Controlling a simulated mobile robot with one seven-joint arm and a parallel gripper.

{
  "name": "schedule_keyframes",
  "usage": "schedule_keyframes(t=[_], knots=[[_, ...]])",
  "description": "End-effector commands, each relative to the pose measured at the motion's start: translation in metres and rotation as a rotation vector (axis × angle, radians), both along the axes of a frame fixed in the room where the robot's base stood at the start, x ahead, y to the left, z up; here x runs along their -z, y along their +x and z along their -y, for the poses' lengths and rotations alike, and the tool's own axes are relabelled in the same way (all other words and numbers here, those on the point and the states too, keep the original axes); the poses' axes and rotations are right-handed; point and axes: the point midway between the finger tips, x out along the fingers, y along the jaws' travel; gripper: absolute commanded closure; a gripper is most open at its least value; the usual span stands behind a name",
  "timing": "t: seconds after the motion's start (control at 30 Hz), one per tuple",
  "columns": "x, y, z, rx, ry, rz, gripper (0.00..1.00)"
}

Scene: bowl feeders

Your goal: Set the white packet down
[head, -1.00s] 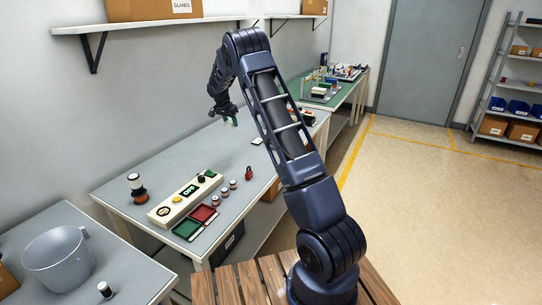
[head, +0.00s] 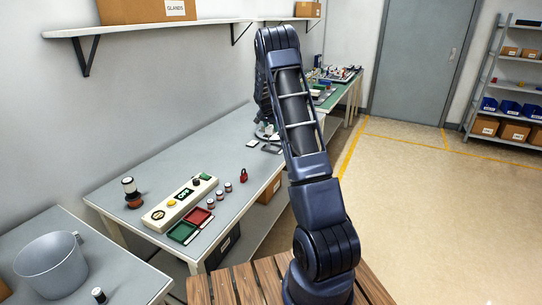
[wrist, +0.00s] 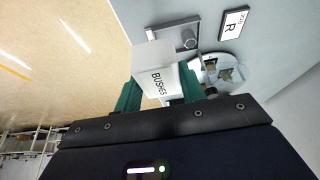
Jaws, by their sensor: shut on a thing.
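The white packet (wrist: 157,62), printed "BUSHES", is between the green fingers of my gripper (wrist: 158,88) in the wrist view. The gripper is shut on it. Past the packet lie a grey square plate or tray (wrist: 187,22) with a round metal part, and a pale round dish (wrist: 232,72) with small metal parts. I cannot tell whether the packet touches the surface below.
A dark-framed card marked "R" (wrist: 233,23) lies by the plate. On the grey bench (head: 215,145) stand a control box (head: 182,203), red tray (head: 197,216), green tray (head: 183,232), several small jars, a red padlock (head: 243,175) and a stacked lamp (head: 131,190). Much of the bench middle is clear.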

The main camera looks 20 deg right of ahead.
Motion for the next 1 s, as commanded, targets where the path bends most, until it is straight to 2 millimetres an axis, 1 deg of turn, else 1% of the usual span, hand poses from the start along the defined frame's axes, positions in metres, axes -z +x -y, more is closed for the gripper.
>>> schedule_keyframes(t=[0.03,0.3,0.43,0.5,0.6,0.77,0.87,1.0], knots=[[0.013,-0.001,0.0,0.0,0.0,-0.004,0.88],[0.071,0.0,0.0,0.002,0.0,-0.002,0.88],[0.096,0.0,0.0,0.002,0.0,-0.002,0.88],[0.105,0.0,0.0,0.002,0.001,-0.001,0.88],[0.113,0.0,0.0,0.001,0.0,0.0,0.88],[0.12,0.0,0.0,0.001,0.0,0.0,0.88],[0.131,0.0,0.0,0.001,0.0,-0.001,0.88],[0.151,0.0,0.0,0.002,0.0,-0.002,0.88]])
